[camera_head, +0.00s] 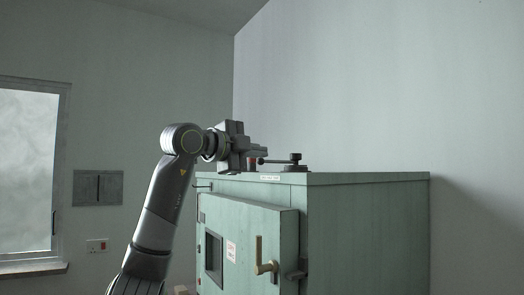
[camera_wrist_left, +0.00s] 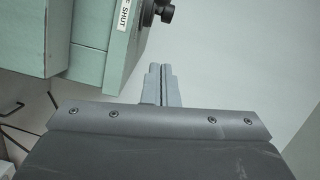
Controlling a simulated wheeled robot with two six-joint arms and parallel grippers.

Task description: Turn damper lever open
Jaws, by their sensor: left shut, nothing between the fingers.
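The damper lever (camera_head: 278,161) is a dark horizontal bar on top of a pale green cabinet (camera_head: 365,230). Its pivot post (camera_head: 296,158) stands at the right and a round knob is at its left end. My left gripper (camera_head: 262,149) is just above and beside the knob end, its fingers pointing right; contact cannot be told. In the left wrist view the gripper fingers (camera_wrist_left: 161,82) are shut together with nothing between them. A dark knob (camera_wrist_left: 165,12) shows at the top, apart from the fingertips, beside a label (camera_wrist_left: 125,12) reading "SHUT". My right gripper is not in view.
The cabinet's front door (camera_head: 250,225) has a brass handle (camera_head: 259,258) and a dark window (camera_head: 214,257). A grey wall panel (camera_head: 98,187) and a window (camera_head: 28,170) are at the left. Space above the cabinet's right side is clear.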

